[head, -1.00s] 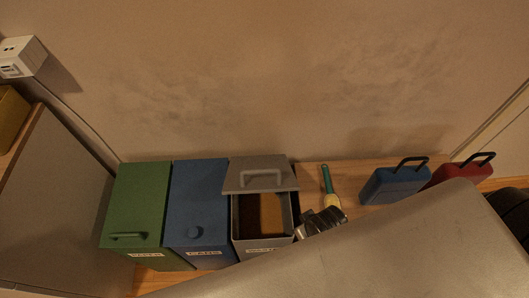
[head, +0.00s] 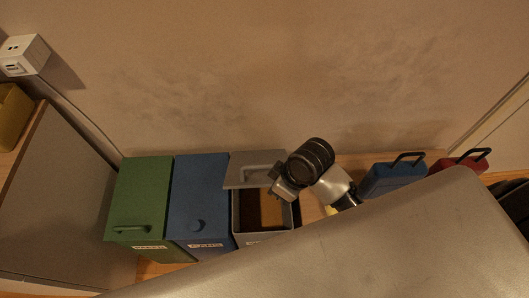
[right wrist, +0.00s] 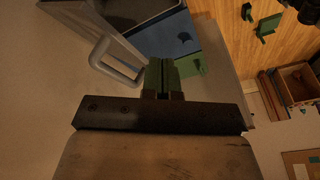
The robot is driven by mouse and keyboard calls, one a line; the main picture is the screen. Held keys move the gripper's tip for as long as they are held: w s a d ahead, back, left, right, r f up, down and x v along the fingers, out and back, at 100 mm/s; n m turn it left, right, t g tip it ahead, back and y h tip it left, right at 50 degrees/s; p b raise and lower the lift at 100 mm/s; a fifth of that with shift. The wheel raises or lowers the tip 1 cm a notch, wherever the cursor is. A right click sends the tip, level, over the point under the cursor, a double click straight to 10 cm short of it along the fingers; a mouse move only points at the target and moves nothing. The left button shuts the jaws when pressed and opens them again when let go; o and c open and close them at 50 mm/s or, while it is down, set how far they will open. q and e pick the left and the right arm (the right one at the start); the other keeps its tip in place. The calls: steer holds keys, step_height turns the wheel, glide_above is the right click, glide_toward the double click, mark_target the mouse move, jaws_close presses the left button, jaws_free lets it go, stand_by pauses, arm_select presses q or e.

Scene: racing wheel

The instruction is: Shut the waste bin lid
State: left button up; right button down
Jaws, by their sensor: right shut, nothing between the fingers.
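The grey waste bin (head: 237,212) stands open at the right end of a row of three bins. Its grey lid (head: 240,170) is raised at the back against the wall side, and its loop handle faces outward. My right gripper (head: 277,186) is at the lid's right edge, above the bin opening, and covers part of the lid. In the right wrist view, my right gripper (right wrist: 162,75) is shut and empty, just right of the lid handle (right wrist: 97,57); I cannot tell whether they touch. My left gripper is not in view.
A blue bin (head: 200,195) and a green bin (head: 140,195), both closed, stand left of the grey bin. A blue case (head: 395,182) and a red case (head: 455,164) stand to the right. The wall is close behind, and a large grey surface (head: 400,245) fills the front.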

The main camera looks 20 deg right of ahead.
steer(key=w+d+r+n+g+y, duration=0.1)
steer(key=w+d+r+n+g, duration=0.2)
steer(key=w, duration=0.6)
steer(key=w+d+r+n+g, duration=0.1)
steer(key=w+d+r+n, duration=0.1)
steer(key=w+r+n, duration=0.35)
steer(key=s+a+f+p, duration=0.1)
steer(key=a+f, duration=0.1)
steer(key=f, duration=0.3)
steer(key=s+a+f+m+p, duration=0.1)
steer(key=a+f, duration=0.1)
steer(key=f, duration=0.4)
steer(key=shift+s+a, duration=0.25)
steer(key=shift+f, duration=0.1)
